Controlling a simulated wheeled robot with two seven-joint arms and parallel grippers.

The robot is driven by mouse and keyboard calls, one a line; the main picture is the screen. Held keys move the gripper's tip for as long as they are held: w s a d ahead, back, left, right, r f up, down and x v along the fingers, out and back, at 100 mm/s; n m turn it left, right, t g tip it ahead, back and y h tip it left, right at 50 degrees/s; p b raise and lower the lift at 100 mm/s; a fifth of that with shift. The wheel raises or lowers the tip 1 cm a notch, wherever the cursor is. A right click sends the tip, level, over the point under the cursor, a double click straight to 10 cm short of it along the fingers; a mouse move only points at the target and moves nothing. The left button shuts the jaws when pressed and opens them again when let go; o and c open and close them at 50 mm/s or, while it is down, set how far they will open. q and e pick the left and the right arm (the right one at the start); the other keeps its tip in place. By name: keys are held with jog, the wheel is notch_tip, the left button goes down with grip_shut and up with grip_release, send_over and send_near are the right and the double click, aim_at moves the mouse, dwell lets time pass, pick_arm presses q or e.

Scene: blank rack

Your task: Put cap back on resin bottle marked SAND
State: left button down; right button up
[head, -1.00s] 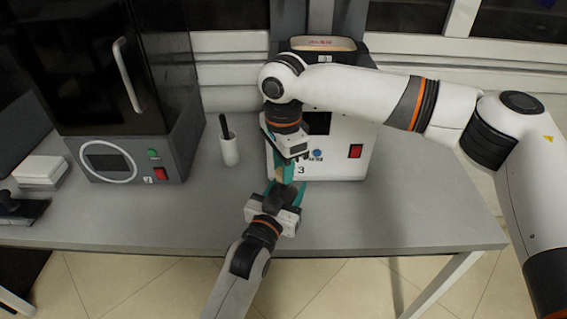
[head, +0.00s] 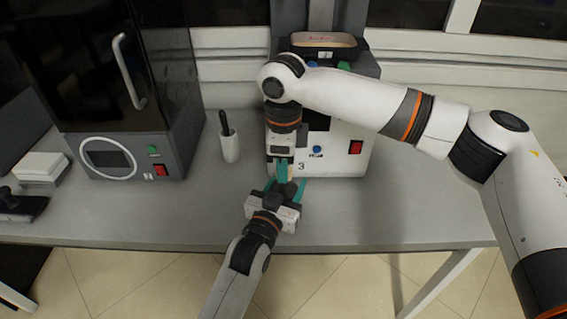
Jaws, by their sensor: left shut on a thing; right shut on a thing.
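My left gripper (head: 285,188) reaches in from the bottom centre, its teal fingers on either side of a small dark object (head: 288,188), which looks like the resin bottle. It is shut on it, above the front part of the table. My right gripper (head: 281,168) points down from above, directly behind and over the left one. It is shut on a small tan piece (head: 289,174), perhaps the cap, mostly hidden by the fingers. The two grippers nearly meet. I cannot tell whether cap and bottle touch, and no SAND marking is readable.
The grey table (head: 400,215) is clear at the right. A white cup with a dark-handled tool (head: 229,148) stands to the left, beside a dark cabinet machine (head: 120,150). White boxes (head: 40,168) lie at far left.

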jog(key=o, duration=0.9)
jog(key=shift+r, duration=2.25)
jog(key=shift+n, duration=0.3)
jog(key=shift+c, duration=0.2)
